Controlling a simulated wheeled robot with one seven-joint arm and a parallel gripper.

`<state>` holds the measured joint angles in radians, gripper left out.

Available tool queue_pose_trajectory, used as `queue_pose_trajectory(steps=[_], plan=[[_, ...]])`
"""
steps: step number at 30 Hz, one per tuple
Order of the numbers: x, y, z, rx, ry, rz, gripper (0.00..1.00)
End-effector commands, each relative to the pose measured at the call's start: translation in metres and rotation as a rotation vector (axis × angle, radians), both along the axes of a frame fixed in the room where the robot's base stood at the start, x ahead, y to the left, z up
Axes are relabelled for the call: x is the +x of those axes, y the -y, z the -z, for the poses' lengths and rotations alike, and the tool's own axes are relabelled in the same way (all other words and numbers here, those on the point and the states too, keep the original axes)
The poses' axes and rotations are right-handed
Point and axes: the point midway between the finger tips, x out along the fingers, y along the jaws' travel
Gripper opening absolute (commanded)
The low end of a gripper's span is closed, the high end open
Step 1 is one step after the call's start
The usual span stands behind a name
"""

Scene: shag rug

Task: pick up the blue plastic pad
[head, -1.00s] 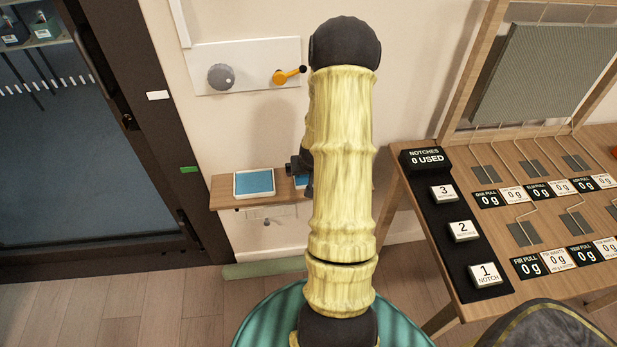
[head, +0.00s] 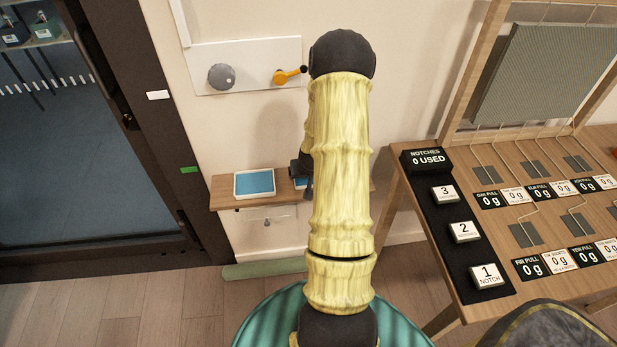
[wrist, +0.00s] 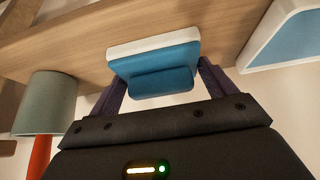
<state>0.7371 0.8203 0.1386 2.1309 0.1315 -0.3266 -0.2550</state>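In the wrist view, a blue pad (wrist: 158,54) with a raised blue block on its face sits in a white frame against the wooden shelf (wrist: 60,45). My gripper (wrist: 162,78) is open, its two dark fingers spread to either side of the blue block. I cannot tell whether they touch it; their tips are partly hidden. In the head view, my gripper (head: 306,184) is at the shelf, mostly behind my arm. A sliver of blue (head: 299,183) shows beside it. A second blue pad (head: 254,183) in a white frame lies to its left.
A grey-green cylinder (wrist: 45,100) with an orange-red stem is at the left in the wrist view. A wall panel with a grey knob (head: 221,76) and an orange lever (head: 287,76) is above the shelf. A wooden table (head: 415,215) stands at the right.

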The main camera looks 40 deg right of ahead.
Motion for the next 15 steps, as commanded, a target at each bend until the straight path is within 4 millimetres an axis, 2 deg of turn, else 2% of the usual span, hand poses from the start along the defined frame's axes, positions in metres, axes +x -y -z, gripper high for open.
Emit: queue_pose_trajectory(steps=[9,15], plan=[[0.001,-0.001,-0.002,0.0,0.001,-0.001,0.6],[0.001,-0.001,-0.025,-0.003,0.003,-0.002,0.6]])
